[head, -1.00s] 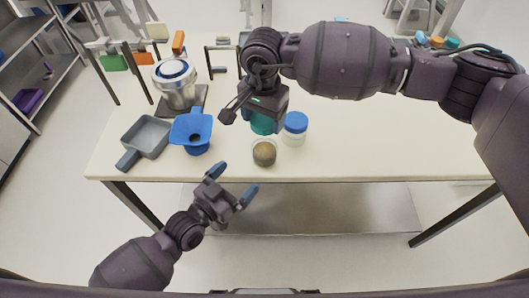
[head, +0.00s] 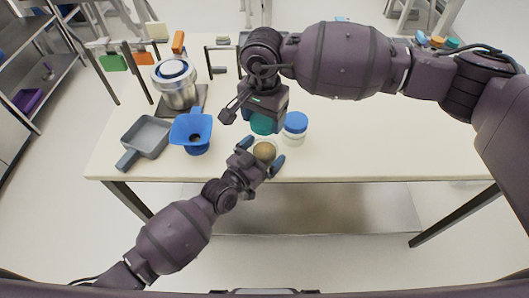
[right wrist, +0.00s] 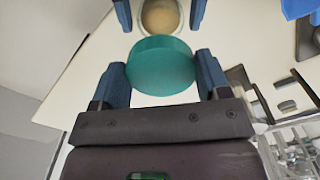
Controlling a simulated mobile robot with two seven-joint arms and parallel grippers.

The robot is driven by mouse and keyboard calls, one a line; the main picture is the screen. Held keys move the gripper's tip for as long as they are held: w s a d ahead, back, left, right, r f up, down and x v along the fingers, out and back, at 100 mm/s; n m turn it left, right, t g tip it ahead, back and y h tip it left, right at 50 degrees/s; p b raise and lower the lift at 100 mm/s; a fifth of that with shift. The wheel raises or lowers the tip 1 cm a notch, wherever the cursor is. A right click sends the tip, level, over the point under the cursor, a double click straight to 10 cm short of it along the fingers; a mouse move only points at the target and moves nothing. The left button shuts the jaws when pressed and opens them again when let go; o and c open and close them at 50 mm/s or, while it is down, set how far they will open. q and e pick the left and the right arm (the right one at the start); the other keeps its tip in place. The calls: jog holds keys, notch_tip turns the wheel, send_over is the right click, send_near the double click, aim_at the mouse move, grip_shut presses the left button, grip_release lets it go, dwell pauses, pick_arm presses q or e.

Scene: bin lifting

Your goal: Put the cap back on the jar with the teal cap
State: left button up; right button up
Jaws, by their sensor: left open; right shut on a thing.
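The teal cap (right wrist: 161,66) is held between the fingers of my right gripper (right wrist: 161,72), which is shut on it. In the head view the cap (head: 261,124) shows just below my right gripper, behind the open jar. The open jar (head: 264,151) holds brown contents and stands near the table's front edge; it also shows in the right wrist view (right wrist: 160,16). My left gripper (head: 261,156) is open, with one finger on each side of this jar. I cannot tell whether the fingers touch it.
A jar with a blue cap (head: 295,127) stands close to the right of the open jar. A blue funnel (head: 192,132) and a grey pan (head: 146,136) are to the left. A silver machine (head: 178,86) stands behind them. The table's right side (head: 400,140) is clear.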

aim_at(263, 144)
pick_arm(q)
jog(key=c, duration=1.3)
pick_arm(e)
jog(key=shift+f, duration=2.5)
jog(key=shift+f, duration=0.9)
jog(key=shift+f, duration=0.6)
jog(key=o, duration=1)
jog(key=shift+c, duration=0.2)
